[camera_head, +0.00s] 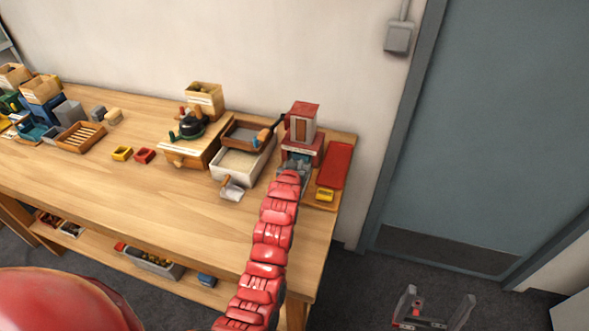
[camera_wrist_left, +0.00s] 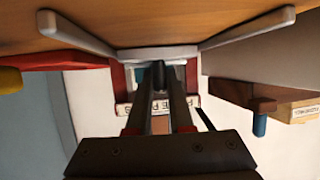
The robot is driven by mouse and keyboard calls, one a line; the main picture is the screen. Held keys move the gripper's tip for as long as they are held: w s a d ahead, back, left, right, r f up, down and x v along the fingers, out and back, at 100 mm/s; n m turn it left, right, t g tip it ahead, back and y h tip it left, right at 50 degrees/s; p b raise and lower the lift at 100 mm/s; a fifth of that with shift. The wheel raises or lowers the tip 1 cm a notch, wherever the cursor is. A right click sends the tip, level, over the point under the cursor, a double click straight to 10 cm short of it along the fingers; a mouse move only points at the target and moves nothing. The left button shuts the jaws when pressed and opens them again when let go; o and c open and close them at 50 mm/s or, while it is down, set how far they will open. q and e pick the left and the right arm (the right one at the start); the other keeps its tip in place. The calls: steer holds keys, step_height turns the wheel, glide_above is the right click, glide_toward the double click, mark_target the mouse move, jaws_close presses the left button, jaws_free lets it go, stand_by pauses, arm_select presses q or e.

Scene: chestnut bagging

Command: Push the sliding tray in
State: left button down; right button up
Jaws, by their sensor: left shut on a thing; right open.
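A small red and white machine (camera_head: 302,127) stands at the table's right end. Its red frame and white label (camera_wrist_left: 160,105) show upside down in the left wrist view. The sliding tray seems to be the teal piece (camera_head: 297,157) low in the machine's opening, mostly hidden. My left gripper (camera_head: 291,172) is at that opening, at the end of my red arm. In the left wrist view, its fingers (camera_wrist_left: 160,72) are close together on a small dark part at the opening. How far the tray sticks out is unclear. My right gripper (camera_head: 433,308) is open and empty beyond the table.
The table's front middle is clear. A door (camera_head: 475,130) is at right.

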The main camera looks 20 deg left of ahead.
arm_select(q)
steer(key=shift+r, duration=0.15)
steer(key=c, duration=1.1)
jaws_free()
steer(key=shift+w, duration=0.1)
steer(key=o, duration=0.3)
steer(key=shift+w, duration=0.15)
steer(key=shift+s+d+r, duration=0.1)
steer(key=shift+s, duration=0.6)
steer(key=b+v, duration=0.1)
steer(key=v, duration=1.5)
steer(key=shift+b, duration=0.3)
